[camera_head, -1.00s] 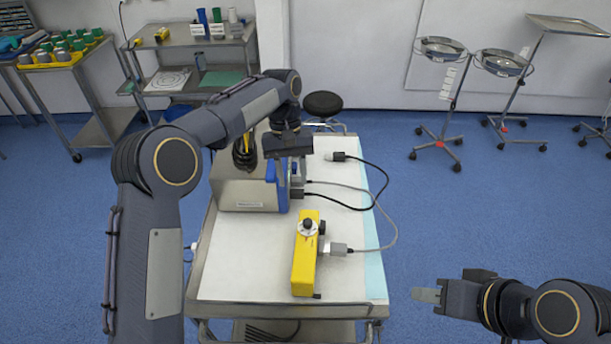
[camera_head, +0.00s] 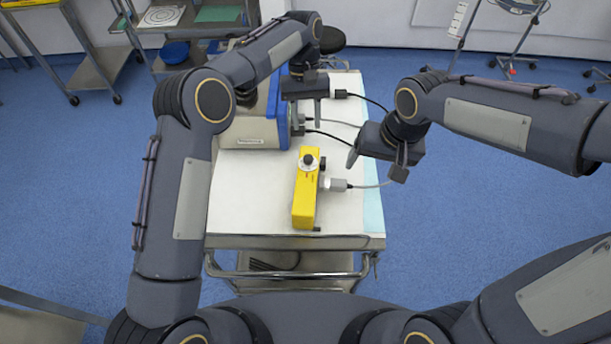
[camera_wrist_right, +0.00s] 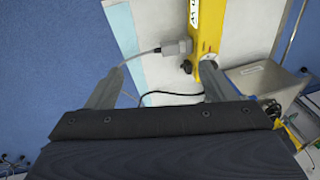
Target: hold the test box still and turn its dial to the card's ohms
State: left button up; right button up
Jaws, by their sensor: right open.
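The yellow test box (camera_head: 304,200) lies lengthwise on the white-covered table. Its dark round dial (camera_head: 308,161) is on a pale disc near the far end. A grey plug (camera_head: 337,185) joins its right side. In the right wrist view the box (camera_wrist_right: 209,22) is at the top, its far end partly hidden behind a finger. My right gripper (camera_head: 376,165) is open and empty, above and to the right of the box; its fingers also show in the wrist view (camera_wrist_right: 156,84). My left gripper (camera_head: 307,116) hangs beyond the box, apart from it; its jaw gap is unclear. I cannot make out the card.
A grey and blue unit (camera_head: 255,131) stands on the table (camera_head: 236,205) left of and beyond the box, beside my left arm. Cables run over the table's right side. The cover in front and left of the box is clear. A stool (camera_head: 331,38) stands behind.

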aim_at(305, 194)
jog(key=shift+g+h, duration=0.8)
jog(key=shift+h, duration=0.1)
jog(key=w+a+f, duration=0.1)
jog(key=a+f, duration=0.3)
jog(key=w+a+f, duration=0.2)
jog(key=a+f, duration=0.2)
jog(key=a, duration=0.1)
jog(key=w+a+f, duration=0.2)
jog(key=a+f, duration=0.2)
jog(key=shift+w+a+f, duration=0.1)
jog(key=shift+a+f, duration=0.2)
jog(key=shift+f, duration=0.1)
jog(key=shift+a+f, duration=0.15)
jog(key=shift+f, duration=0.15)
notch_tip(305, 194, down, 8)
jog(key=shift+r, duration=0.2)
jog(key=c, duration=1.3)
jog(key=o, duration=1.3)
